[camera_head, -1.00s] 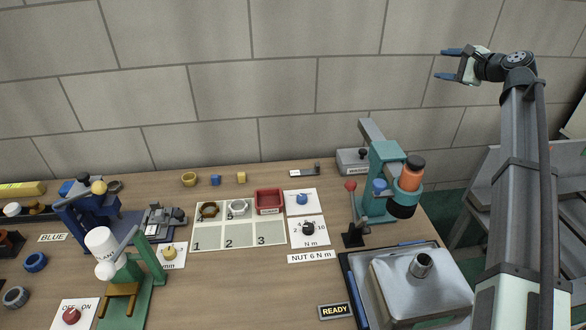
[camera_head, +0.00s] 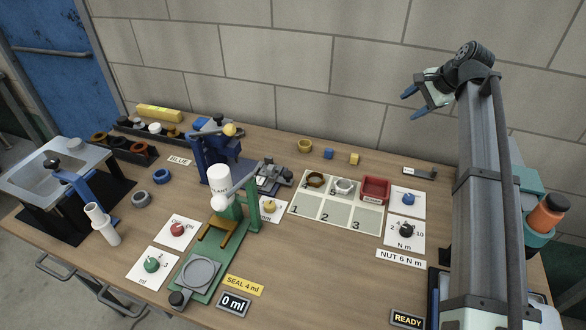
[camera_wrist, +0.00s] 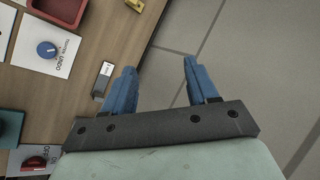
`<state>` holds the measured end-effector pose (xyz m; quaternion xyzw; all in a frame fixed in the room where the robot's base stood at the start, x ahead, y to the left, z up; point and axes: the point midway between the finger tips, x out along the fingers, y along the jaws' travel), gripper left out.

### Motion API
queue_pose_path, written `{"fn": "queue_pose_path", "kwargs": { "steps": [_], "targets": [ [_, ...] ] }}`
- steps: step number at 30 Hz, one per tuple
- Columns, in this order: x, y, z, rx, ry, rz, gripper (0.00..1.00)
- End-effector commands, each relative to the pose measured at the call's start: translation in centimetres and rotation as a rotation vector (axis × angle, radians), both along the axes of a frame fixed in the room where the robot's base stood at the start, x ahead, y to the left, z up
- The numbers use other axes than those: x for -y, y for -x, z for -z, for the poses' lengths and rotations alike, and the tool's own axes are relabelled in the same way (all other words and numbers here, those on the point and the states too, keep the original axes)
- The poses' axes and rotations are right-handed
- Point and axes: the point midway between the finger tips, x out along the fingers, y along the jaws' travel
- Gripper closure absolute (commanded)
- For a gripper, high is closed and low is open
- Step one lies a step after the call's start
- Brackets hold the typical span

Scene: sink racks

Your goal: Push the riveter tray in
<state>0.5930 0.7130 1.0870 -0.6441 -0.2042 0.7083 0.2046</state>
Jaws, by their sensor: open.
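My gripper (camera_head: 412,104) is open and empty, raised in front of the brick wall above the right back of the bench, with its blue fingers pointing left and down. In the wrist view its two fingers (camera_wrist: 160,67) are apart, with only floor and the bench edge between and beside them. No readable label marks a riveter or its tray, so I cannot tell which station it is. A blue press (camera_head: 208,155) stands at the back left with a grey slide fixture (camera_head: 272,176) at its right. A teal machine with an orange head (camera_head: 546,212) is partly hidden behind my arm.
A green sealant stand (camera_head: 235,212) is at the front middle. A numbered mat (camera_head: 335,216) and a red bin (camera_head: 375,188) lie right of it. A silver basin (camera_head: 55,165) stands far left. A small grey bracket (camera_head: 424,173) lies at the back right. The air around my gripper is clear.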

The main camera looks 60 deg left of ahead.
Motion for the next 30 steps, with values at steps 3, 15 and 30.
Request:
{"fn": "queue_pose_path", "kwargs": {
  "steps": [3, 15, 30],
  "targets": [
    [-2.8, 4.9, 1.2, 0.023, 0.079, -0.084, 0.42],
    [-8.7, 20.7, 4.5, 0.129, 0.343, -0.334, 0.42],
    [-10.7, 33.1, 6.0, 0.241, 0.546, -0.506, 0.42]
  ]
}}
